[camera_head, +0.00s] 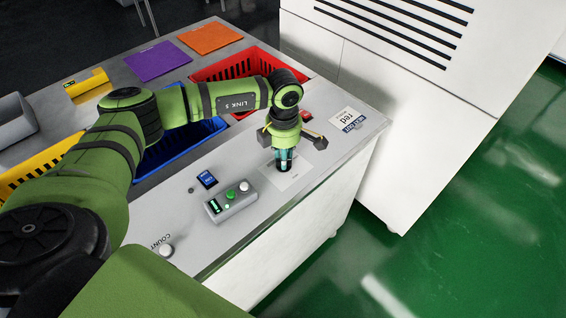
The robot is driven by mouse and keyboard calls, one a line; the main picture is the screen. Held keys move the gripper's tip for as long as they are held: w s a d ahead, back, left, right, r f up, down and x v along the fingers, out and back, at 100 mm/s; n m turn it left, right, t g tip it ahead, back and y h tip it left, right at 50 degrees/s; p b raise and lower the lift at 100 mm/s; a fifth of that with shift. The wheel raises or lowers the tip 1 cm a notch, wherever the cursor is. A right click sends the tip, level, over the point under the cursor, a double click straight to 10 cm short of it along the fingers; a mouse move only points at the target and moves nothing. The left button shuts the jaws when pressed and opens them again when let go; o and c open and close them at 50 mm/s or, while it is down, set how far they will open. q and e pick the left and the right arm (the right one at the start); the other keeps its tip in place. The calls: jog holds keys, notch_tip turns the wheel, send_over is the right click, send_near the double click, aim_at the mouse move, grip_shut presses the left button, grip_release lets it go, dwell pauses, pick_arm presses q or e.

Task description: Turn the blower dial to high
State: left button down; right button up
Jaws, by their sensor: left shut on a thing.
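My left arm comes in from the left, and its gripper (284,166) points down over a pale rectangular plate (289,182) near the bench's front edge. The fingers are shut on a small teal thing that is mostly hidden between them; I cannot tell whether it is the blower dial. A grey control box (231,203) with a small display, a green button and a white knob sits left of the gripper. A round pale knob (166,250) beside the word COUNT is farther left. No dial with a readable blower mark shows. My right gripper is out of view.
A red crate (235,68), blue crate (176,146) and yellow crate (38,166) line the bench. A tall white cabinet (405,125) stands right. Green floor in front is clear.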

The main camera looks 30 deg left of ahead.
pick_arm(q)
jog(key=m+b, duration=0.1)
jog(key=m, duration=0.1)
jog(key=m+b, duration=0.1)
jog(key=b, duration=0.1)
jog(key=m+b, duration=0.2)
jog(key=shift+d+f+m, duration=0.15)
jog(key=shift+f+m, duration=0.15)
jog(key=shift+d+r+m+b, duration=0.1)
jog(key=shift+r+m+b, duration=0.1)
jog(key=shift+m+b, duration=1.95)
jog(key=c, duration=1.1)
grip_release()
jog(key=shift+r, duration=0.1)
notch_tip(320, 180, up, 12)
